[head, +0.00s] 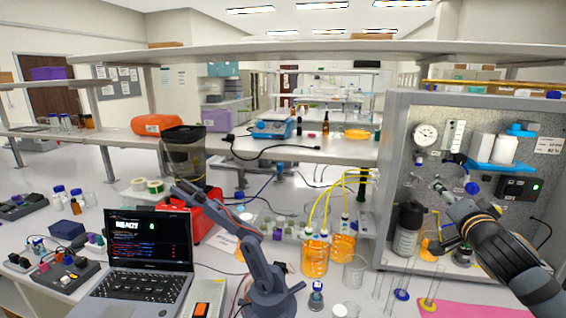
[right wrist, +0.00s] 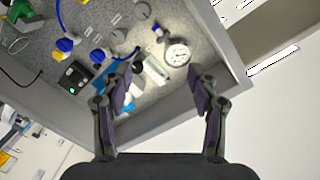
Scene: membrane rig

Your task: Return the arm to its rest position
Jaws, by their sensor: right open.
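My right arm enters from the lower right in the head view. Its gripper (head: 441,192) is in front of the grey speckled panel of the membrane rig (head: 398,105). In the right wrist view the two fingers of this gripper (right wrist: 160,88) are spread apart with nothing between them. Beyond them the rig panel (right wrist: 45,50) appears tilted, with the round gauge (right wrist: 177,54) past the gap. The gauge also shows in the head view (head: 426,137), above the gripper. The arm hides part of the rig's lower right. My left gripper is not in view.
The rig carries a blue bracket (head: 492,166) and a dark meter (head: 518,187). A dark bottle (head: 407,230) stands at its foot. Orange-filled bottles (head: 315,258), a small desktop robot arm (head: 262,262) and a laptop (head: 148,240) crowd the bench. A pink mat (head: 465,310) lies at the front right.

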